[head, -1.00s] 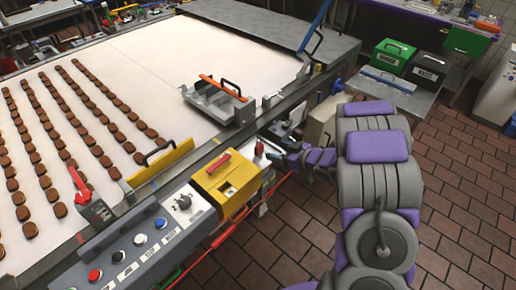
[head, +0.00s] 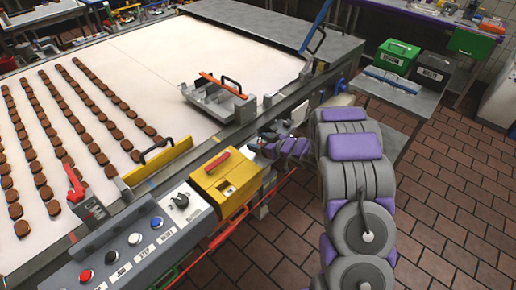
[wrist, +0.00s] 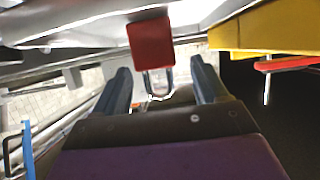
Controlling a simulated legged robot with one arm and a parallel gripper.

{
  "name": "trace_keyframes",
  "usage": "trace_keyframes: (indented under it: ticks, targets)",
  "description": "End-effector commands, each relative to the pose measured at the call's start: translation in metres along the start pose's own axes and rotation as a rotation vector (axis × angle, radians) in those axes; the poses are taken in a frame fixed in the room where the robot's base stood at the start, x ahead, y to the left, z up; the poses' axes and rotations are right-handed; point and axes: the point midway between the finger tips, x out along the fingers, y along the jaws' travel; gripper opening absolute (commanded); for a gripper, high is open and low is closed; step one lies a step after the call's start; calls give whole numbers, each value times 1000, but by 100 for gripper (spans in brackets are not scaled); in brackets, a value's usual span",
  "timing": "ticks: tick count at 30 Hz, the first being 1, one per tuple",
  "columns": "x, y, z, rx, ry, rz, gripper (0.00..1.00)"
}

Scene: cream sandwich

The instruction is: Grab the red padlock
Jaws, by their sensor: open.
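The red padlock (wrist: 151,43) shows in the wrist view with its red body up and its metal shackle hanging below. My gripper (wrist: 160,66) is open, with one dark finger on each side of the shackle's line. The shackle lies between the fingers in the picture; I cannot tell whether they touch it. In the head view my gripper (head: 262,148) is beside the yellow box, and I cannot make out the padlock there.
The yellow box (head: 236,199) with a red handle stands close to my gripper; it also shows in the wrist view (wrist: 262,31). The conveyor (head: 160,65) with rows of brown biscuits lies beyond. A button panel (head: 125,243) is at the lower left.

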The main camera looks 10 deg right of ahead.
Motion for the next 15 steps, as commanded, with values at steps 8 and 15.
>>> trace_keyframes:
  ticks: [8,15]
  targets:
    - [9,-3,-1,-2,-2,2,72]
    - [10,-4,-1,-4,-4,2,50]
